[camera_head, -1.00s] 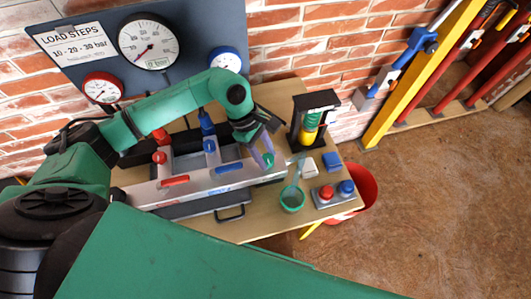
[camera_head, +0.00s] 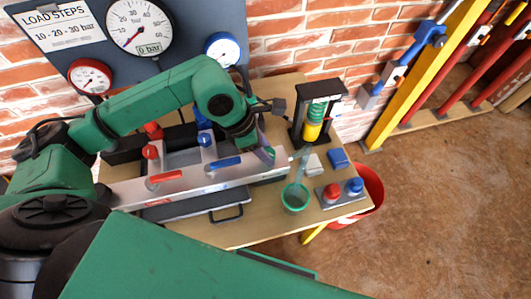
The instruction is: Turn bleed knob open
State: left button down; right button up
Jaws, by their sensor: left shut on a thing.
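My left gripper (camera_head: 266,154) reaches down to the right end of the silver manifold block (camera_head: 125,190) on the bench. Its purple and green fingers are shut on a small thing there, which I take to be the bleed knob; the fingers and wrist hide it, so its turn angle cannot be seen. The block carries a red lever (camera_head: 166,176) and a blue lever (camera_head: 225,163) on its front. The large gauge (camera_head: 139,27) above has its needle low and a label reading 0 bar. My right gripper is not in view.
A black stand with a green spring and yellow cylinder (camera_head: 314,120) is right of the gripper. A green cup (camera_head: 295,198), red and blue buttons (camera_head: 343,191) and a blue block (camera_head: 338,158) are on the bench. A red bucket (camera_head: 371,190) stands beside it.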

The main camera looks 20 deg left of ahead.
pick_arm(q)
jog(key=n+t+b, duration=0.1)
jog(key=n+b, duration=0.1)
jog(key=n+y+b, duration=0.1)
jog(key=n+b, duration=0.1)
jog(key=n, duration=0.1)
jog(key=shift+d+f+n+t+y, duration=0.1)
jog(key=shift+d+n+t+y, duration=0.1)
jog(key=shift+n+t+y, duration=0.15)
jog(key=shift+s+r+n+t+y+b, duration=0.15)
jog(key=shift+n+y+b, duration=0.35)
jog(key=shift+n, duration=0.65)
jog(key=shift+w+r+n+t+y+b, duration=0.1)
jog(key=shift+n+t+y+b, duration=0.15)
jog(key=shift+n+b, duration=0.65)
jog(key=shift+n, duration=0.3)
jog(key=shift+c, duration=2.1)
grip_release()
jog(key=shift+s+f, duration=0.1)
